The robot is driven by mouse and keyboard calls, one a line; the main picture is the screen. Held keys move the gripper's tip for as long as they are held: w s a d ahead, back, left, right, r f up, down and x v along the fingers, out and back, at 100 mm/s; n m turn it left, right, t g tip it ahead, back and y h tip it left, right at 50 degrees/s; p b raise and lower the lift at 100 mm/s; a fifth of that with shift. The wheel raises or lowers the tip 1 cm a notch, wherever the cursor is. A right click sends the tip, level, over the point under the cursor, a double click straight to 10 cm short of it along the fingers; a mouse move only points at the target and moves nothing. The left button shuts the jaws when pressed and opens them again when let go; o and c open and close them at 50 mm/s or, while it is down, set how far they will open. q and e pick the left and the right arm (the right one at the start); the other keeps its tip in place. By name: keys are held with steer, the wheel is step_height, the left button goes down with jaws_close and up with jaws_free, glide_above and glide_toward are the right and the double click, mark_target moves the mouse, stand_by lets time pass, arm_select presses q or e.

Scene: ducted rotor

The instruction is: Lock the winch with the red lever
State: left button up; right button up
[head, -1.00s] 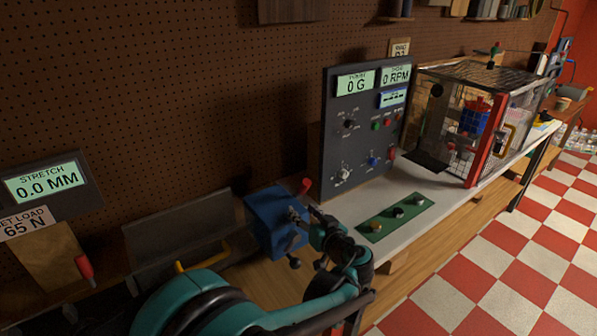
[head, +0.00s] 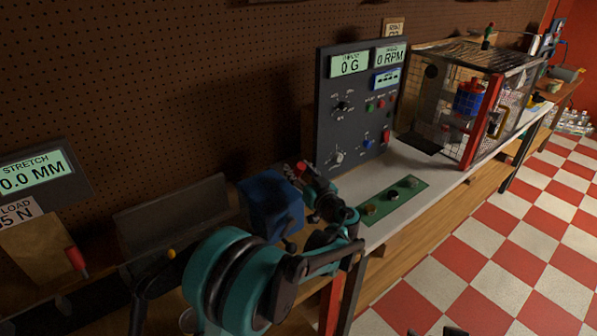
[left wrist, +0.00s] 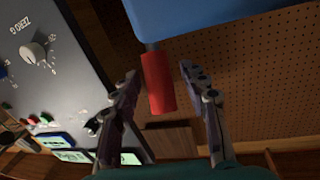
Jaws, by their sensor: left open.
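The winch is a blue box (head: 270,205) at the near end of the bench in the head view; its blue body (left wrist: 220,14) also fills the top of the left wrist view. The red lever (left wrist: 159,82) sticks out from it on a short dark stem. In the head view the lever shows only as a small red patch (head: 302,167), partly hidden by my gripper. My left gripper (head: 299,175) is open at the lever. In the left wrist view its fingers (left wrist: 160,82) stand on either side of the red handle, with gaps showing on both sides.
A dark control panel (head: 350,120) stands behind and right of the winch. A green button plate (head: 393,201) lies on the bench. A wire cage (head: 450,110) stands farther right. Another red handle (head: 76,258) is at far left, below the stretch display (head: 36,174).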

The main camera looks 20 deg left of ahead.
arm_select(q)
jaws_close()
steer(key=shift+w+a+r+p, duration=0.15)
steer(key=shift+r+p, duration=0.1)
steer(key=shift+p, duration=0.4)
steer(key=w+a+n+g+h+p, duration=0.1)
steer(key=w+a+g+h+p, duration=0.3)
steer(key=g+h+p, duration=0.4)
steer(key=shift+a+f+h+p, duration=0.3)
steer(key=shift+a+p, duration=0.4)
steer(key=shift+p, duration=1.5)
steer(key=shift+w+f, duration=0.1)
